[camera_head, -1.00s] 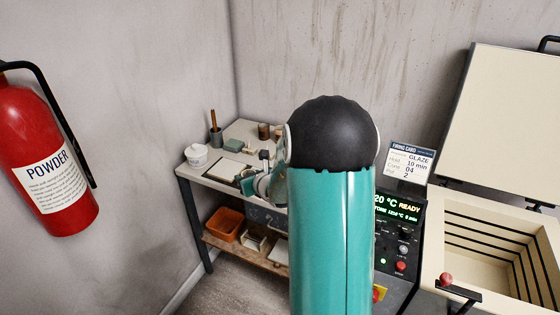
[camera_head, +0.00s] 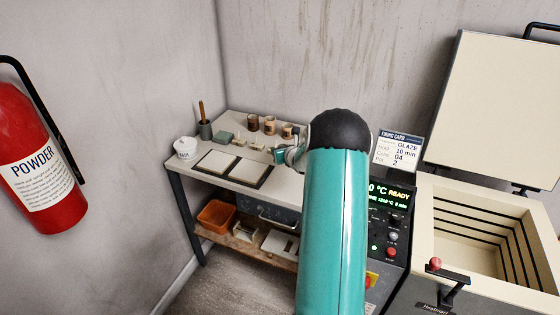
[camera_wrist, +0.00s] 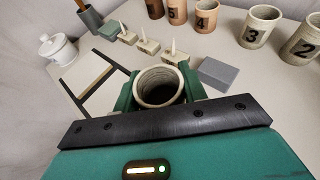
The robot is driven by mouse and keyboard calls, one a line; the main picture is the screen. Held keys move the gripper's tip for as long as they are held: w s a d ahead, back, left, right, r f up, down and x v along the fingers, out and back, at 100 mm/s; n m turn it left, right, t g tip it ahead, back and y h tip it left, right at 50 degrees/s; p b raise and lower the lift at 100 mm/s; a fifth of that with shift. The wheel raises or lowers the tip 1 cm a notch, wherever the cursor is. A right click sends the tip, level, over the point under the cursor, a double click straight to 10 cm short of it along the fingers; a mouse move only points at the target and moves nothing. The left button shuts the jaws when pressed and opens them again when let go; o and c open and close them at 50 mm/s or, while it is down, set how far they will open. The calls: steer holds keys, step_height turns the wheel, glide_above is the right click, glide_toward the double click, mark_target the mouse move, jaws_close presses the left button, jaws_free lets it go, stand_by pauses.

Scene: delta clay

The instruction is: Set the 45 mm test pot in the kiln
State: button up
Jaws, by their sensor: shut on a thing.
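A small cream pot with an open top (camera_wrist: 158,90) is between the green fingers of my gripper (camera_wrist: 160,96) in the wrist view. The gripper is shut on it, and the pot is upright over the bench area. Its lower part is hidden. In the head view my arm hides the pot, and only part of the wrist shows at the bench's right side. The kiln (camera_head: 424,240) stands open at the right, its cream lid (camera_head: 490,110) raised. Its chamber (camera_head: 480,245) has dark grooves in the walls; the visible part looks empty.
Numbered pots 3 (camera_wrist: 258,28), 2 (camera_wrist: 304,46) and 4 (camera_wrist: 207,17) stand on the bench (camera_head: 222,168). A grey block (camera_wrist: 218,73), cones on small stands (camera_wrist: 148,47) and a lidded white jar (camera_head: 185,148) are nearby. A control panel (camera_head: 392,215) stands between bench and kiln.

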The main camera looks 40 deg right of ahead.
glide_above(281, 166)
steer(key=f, duration=0.5)
steer(key=shift+a, duration=0.2)
steer(key=shift+w+d+f, duration=0.1)
steer(key=shift+f, duration=1.7)
steer(key=o, duration=0.9)
steer(key=shift+f, duration=0.15)
steer(key=shift+o, duration=0.3)
